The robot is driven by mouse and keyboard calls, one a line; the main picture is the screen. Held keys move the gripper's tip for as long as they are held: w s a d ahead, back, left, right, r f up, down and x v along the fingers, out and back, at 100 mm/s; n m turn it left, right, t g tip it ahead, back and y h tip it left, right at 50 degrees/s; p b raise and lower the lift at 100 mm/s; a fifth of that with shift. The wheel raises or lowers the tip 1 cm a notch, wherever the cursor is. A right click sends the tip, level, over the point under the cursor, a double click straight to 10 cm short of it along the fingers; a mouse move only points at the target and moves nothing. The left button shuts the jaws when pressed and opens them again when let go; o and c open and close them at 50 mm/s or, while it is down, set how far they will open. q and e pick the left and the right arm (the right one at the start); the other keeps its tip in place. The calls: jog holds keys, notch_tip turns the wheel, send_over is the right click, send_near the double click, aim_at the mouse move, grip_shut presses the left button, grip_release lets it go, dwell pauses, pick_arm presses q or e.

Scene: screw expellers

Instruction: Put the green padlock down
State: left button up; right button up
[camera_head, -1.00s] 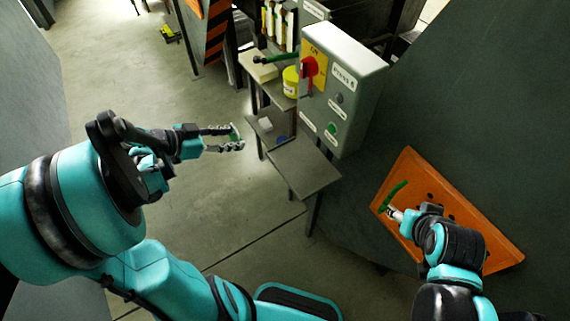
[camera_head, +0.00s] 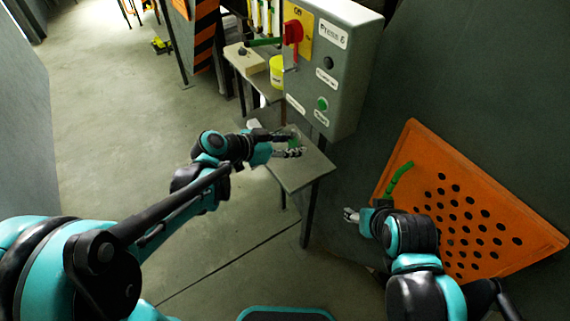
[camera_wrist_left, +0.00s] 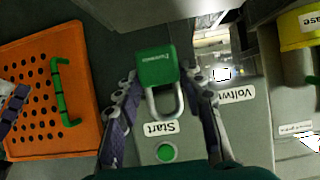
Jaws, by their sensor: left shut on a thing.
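The green padlock (camera_wrist_left: 156,67) sits between the fingers of my left gripper (camera_wrist_left: 163,100) in the left wrist view, its silver shackle pointing toward the wrist. In the head view my left gripper (camera_head: 296,145) reaches over the small grey table (camera_head: 302,177) and is shut on the padlock (camera_head: 293,141), which is mostly hidden by the fingers. I cannot tell how far the padlock is above the tabletop. My right gripper (camera_head: 350,215) is apart from the orange perforated panel (camera_head: 412,142); its fingers are too small to judge.
The grey control box (camera_head: 346,80) with a red switch (camera_head: 293,32) stands just behind the small table. A green handle (camera_head: 398,178) is on the orange panel. A yellow container (camera_head: 277,72) is on a farther table. Open floor (camera_head: 120,130) lies to the left.

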pick_arm(q)
notch_tip(320, 180, down, 7)
jog(key=b, duration=0.2)
jog(key=shift+f+b, duration=0.1)
jog(key=shift+b, duration=0.3)
jog(key=o, duration=0.8)
jog(key=shift+f, duration=0.1)
jog(key=o, duration=0.4)
